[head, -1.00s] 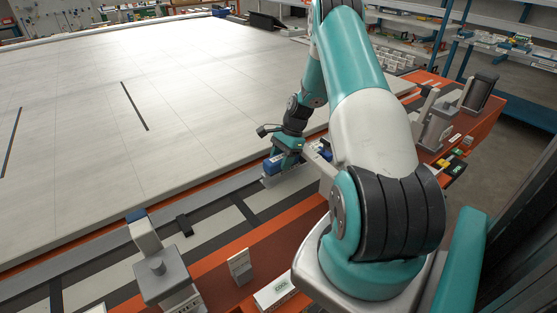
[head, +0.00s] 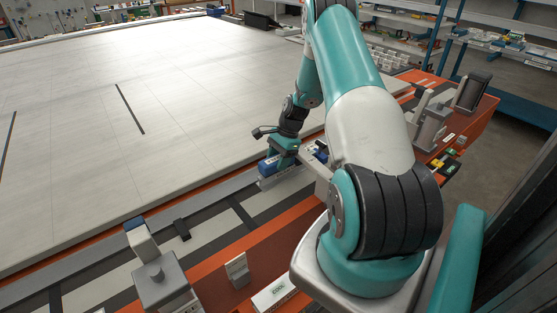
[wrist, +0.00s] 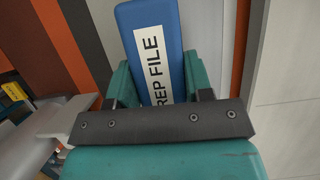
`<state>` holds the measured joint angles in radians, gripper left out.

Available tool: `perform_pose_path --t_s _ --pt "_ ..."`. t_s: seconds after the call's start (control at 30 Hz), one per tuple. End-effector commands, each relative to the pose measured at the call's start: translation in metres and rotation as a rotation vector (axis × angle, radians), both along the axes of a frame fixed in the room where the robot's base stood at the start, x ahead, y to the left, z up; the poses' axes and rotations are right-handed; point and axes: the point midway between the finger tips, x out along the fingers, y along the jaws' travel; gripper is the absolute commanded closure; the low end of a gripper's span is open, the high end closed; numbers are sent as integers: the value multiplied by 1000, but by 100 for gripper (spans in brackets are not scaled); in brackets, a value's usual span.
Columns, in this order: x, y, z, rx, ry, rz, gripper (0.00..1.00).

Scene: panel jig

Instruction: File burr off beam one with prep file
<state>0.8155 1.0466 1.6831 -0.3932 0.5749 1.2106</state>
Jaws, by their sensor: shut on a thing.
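The prep file (wrist: 160,50) is a blue block with a white label reading "PREP FILE". My gripper (wrist: 158,95) is shut on it in the wrist view, with a teal finger on each side. In the head view my gripper (head: 283,152) is low beside the panel's near edge, and the blue file (head: 267,166) shows at its left. A long grey rail (head: 120,227) runs along that edge; I cannot tell whether it is beam one. No burr can be made out, and contact under the file is hidden.
A large pale panel (head: 130,150) fills the left and middle. A grey clamp-like fixture (head: 158,278) stands at the front, with a small upright plate (head: 237,270) and a white box (head: 273,296) to its right. More fixtures (head: 430,130) stand right of my arm.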

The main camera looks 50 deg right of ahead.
Motion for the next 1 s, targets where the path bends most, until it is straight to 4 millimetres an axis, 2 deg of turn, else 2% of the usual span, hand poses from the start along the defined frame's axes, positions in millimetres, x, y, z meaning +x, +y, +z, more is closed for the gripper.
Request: perform_pose_path --t_s 0.4,0.67,1.0 --pt "8 34 0 10 3 11 83" --pt "10 44 -2 11 4 10 83" --pt "16 69 -4 12 4 9 83"
